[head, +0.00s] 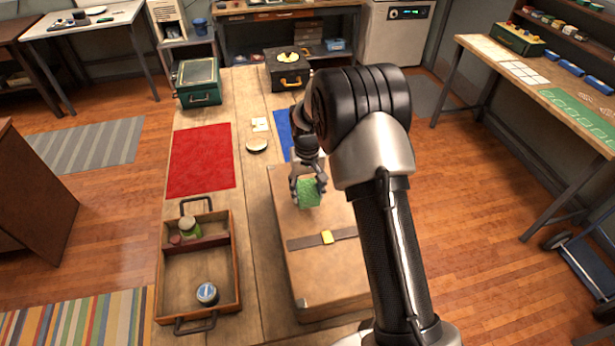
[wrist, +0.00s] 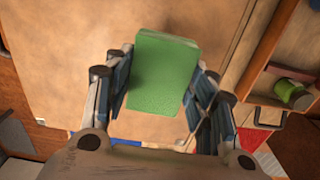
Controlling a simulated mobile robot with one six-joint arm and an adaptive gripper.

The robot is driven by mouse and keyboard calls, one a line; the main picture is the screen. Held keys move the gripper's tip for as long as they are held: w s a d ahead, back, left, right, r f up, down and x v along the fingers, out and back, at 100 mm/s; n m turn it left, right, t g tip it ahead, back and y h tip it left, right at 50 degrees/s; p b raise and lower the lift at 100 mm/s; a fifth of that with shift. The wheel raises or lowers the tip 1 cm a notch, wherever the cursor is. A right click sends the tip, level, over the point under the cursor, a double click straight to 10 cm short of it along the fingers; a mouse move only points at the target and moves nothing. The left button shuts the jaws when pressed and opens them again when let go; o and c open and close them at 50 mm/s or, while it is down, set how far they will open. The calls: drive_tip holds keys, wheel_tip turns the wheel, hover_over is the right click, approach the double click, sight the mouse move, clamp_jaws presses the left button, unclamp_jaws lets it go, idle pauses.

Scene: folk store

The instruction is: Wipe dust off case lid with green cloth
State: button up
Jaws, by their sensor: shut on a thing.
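The green cloth (head: 309,193) is a small folded block between the fingers of my gripper (head: 308,188). In the wrist view the green cloth (wrist: 162,74) sits between the two fingers of my gripper (wrist: 163,85), which is shut on it. The tan case (head: 290,238) stands on the wooden table, with a dark strap and a yellow clasp across its top. The cloth is over the far part of the case lid; I cannot tell whether it touches. In the wrist view the lid (wrist: 70,50) fills much of the background. I cannot make out dust on it. My arm hides the case's right side.
A wooden tray (head: 162,262) with jars stands left of the case. A red mat (head: 201,161) and a blue mat (head: 284,131) lie farther back. A green case (head: 198,83) and a dark case (head: 287,70) stand at the table's far end. A small round item (head: 256,145) lies mid-table.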

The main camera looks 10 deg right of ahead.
drive_tip(key=shift+s+r+p, duration=0.1)
drive_tip(key=shift+r+p, duration=0.9)
drive_tip(key=shift+r, duration=1)
